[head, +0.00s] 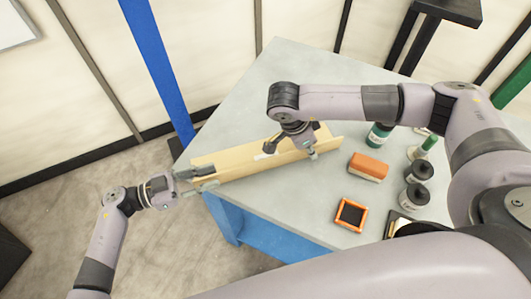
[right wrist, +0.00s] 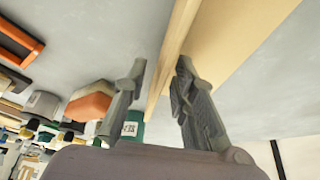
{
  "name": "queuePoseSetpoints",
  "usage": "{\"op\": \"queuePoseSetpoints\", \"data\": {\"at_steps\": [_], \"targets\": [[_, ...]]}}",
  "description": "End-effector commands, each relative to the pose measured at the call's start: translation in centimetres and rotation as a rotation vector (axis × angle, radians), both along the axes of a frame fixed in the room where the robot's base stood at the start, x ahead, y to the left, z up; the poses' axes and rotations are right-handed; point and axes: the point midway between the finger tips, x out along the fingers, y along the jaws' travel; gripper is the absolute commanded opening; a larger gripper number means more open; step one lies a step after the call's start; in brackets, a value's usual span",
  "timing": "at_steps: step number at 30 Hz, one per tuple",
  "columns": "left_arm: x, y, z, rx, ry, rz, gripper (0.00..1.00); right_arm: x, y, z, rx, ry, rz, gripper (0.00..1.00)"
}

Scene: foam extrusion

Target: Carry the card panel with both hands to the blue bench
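The card panel (head: 238,162) is a long tan piece with raised long edges, lying along the near left edge of the grey bench top. My left gripper (head: 216,177) is at the panel's left end, with its fingers apart and overlapping that end in the picture; contact is unclear. My right gripper (head: 290,151) is above the panel's right part, pointing down. In the right wrist view its fingers (right wrist: 160,70) are apart, with the panel's edge (right wrist: 175,45) between them and a gap on the left side.
The bench top (head: 290,205) has blue legs (head: 228,222). To the panel's right are an orange-topped block (head: 368,167), an orange-framed square (head: 351,215), dark-lidded jars (head: 416,194) and a green container (head: 379,135). A blue post (head: 158,65) stands behind. Open floor lies left.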

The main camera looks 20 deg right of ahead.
Motion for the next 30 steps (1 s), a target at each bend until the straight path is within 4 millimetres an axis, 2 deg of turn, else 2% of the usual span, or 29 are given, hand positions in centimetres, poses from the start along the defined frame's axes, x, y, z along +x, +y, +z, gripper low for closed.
{"op": "queuePoseSetpoints", "data": {"at_steps": [1,6,12,17,20,30], "targets": [[0.0,1.3,-0.1,0.006,0.001,0.001,0.26,0.0,0.0,0.0,0.0,0.0,0.0,0.25],[0.0,5.0,-0.1,0.006,0.001,0.001,0.26,0.0,0.0,0.0,0.0,0.0,0.0,0.25],[0.1,8.1,-0.1,0.003,0.001,0.001,0.26,0.0,0.0,0.0,0.0,0.0,0.0,0.25],[0.0,9.1,0.0,0.0,0.0,0.0,0.26,0.0,0.1,0.2,0.001,-0.001,0.0,0.25],[0.0,9.2,0.0,0.0,0.0,0.0,0.26,0.1,0.5,1.1,0.001,-0.002,0.002,0.25],[0.0,9.2,0.0,0.0,0.0,0.0,0.26,0.1,3.3,7.6,0.002,-0.005,0.003,0.25]]}}
